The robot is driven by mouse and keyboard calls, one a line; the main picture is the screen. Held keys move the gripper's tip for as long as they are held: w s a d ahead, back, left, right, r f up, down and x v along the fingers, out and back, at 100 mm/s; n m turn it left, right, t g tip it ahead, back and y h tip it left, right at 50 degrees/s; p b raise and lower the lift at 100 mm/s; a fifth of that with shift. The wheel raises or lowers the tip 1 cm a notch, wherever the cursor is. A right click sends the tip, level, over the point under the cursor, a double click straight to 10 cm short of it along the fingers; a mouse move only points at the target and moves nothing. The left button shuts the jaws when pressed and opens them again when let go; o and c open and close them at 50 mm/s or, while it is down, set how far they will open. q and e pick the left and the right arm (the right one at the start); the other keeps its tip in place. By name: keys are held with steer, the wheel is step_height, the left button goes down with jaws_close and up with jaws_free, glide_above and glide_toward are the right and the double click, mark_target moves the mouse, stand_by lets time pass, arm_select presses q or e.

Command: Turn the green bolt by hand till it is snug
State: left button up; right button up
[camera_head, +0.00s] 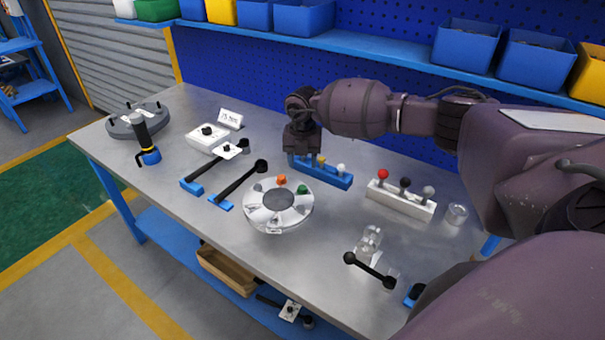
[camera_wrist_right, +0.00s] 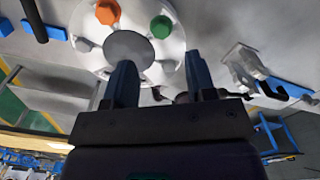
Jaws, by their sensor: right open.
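The green bolt (camera_head: 303,189) stands in the round silver flanged shell (camera_head: 253,216), on the side towards my right arm. An orange bolt (camera_head: 281,180) sits beside it in the same ring. In the right wrist view the green bolt's hex head (camera_wrist_right: 160,27) shows beyond the fingertips, with the orange bolt (camera_wrist_right: 108,11) to its left. My right gripper (camera_wrist_right: 160,68) is open and empty, its two fingers apart. In the head view my right gripper (camera_head: 302,150) is behind the shell, apart from the green bolt. My left gripper is not in view.
A blue rack (camera_head: 335,179) with yellow and white bolts lies close behind my right gripper. A white rack (camera_head: 400,202) holds red, black and grey pieces. Black-handled tools (camera_head: 240,184) lie left of the shell. A clear part (camera_head: 369,241) and black-ended bar (camera_head: 368,268) lie front right.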

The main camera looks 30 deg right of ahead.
steer(key=shift+r, duration=1.6)
steer(key=shift+f, duration=0.1)
